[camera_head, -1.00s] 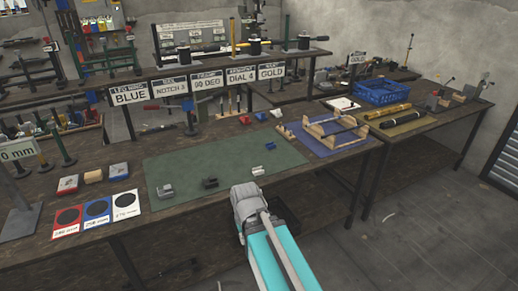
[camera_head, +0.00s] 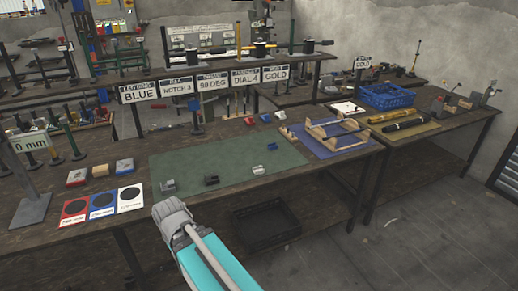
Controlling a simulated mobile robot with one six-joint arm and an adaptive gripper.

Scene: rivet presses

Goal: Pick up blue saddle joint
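A small blue piece (camera_head: 271,146), likely the blue saddle joint, lies at the right back of the green mat (camera_head: 228,163). Another small block (camera_head: 259,170), bluish grey, lies in front of it. A grey piece (camera_head: 168,186) and a black piece (camera_head: 211,181) lie on the mat's front left part. All are too small to make out their exact shape. My arm, teal with a grey end, reaches up from the bottom in front of the bench. No gripper fingers can be made out, and nothing held is visible.
A blue mat (camera_head: 330,140) with a wooden rack stands right of the green mat. A blue crate (camera_head: 388,97) is on the right bench. Red, blue and white cards (camera_head: 102,205) lie at the left. A dark tray (camera_head: 265,225) sits below the bench.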

